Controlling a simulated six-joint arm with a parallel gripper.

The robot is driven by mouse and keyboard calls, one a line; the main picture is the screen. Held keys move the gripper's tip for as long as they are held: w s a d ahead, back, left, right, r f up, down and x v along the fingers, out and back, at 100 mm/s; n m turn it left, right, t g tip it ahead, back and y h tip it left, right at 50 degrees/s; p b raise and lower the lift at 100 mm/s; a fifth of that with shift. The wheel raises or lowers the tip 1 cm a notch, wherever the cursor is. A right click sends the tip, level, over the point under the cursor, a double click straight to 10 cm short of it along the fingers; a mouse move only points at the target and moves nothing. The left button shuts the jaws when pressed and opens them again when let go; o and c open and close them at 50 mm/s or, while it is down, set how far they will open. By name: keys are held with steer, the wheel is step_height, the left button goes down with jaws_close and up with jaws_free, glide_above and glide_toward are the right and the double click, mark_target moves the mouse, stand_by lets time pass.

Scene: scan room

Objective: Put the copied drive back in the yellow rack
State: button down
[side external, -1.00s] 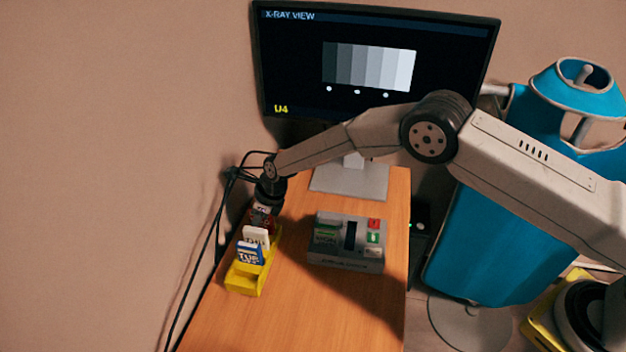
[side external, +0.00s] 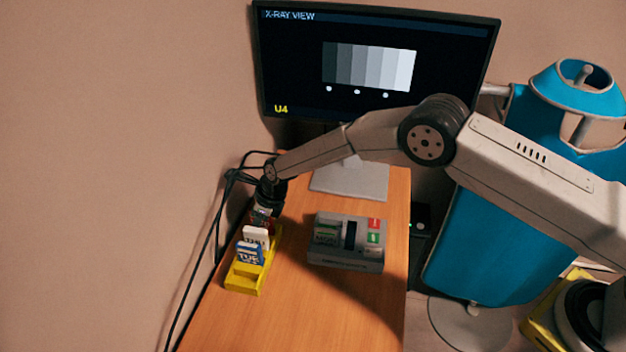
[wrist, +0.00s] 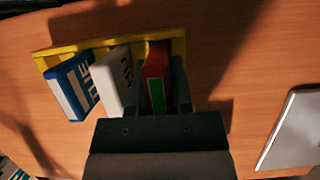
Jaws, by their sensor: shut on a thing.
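The yellow rack (side external: 243,283) stands at the left edge of the wooden desk; its rim also shows in the wrist view (wrist: 58,49). A blue drive (side external: 249,254) and a white drive (side external: 256,236) stand in it side by side. My gripper (side external: 265,211) is over the rack's far end, pointing down. In the wrist view my gripper (wrist: 162,95) is shut on a red drive (wrist: 155,62) with a green label, beside the white drive (wrist: 110,75). The red drive is at the rack's end slot; its lower end is hidden, so how deep it sits cannot be told.
A monitor (side external: 375,65) stands behind. Black cables (side external: 213,235) run by the wall. The desk's front is clear.

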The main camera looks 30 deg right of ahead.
steer(key=shift+f, duration=0.65)
stand_by(0.6)
steer(key=shift+c, duration=1.4)
jaws_free()
steer(key=shift+r, duration=0.15)
steer(key=shift+r, duration=3.35)
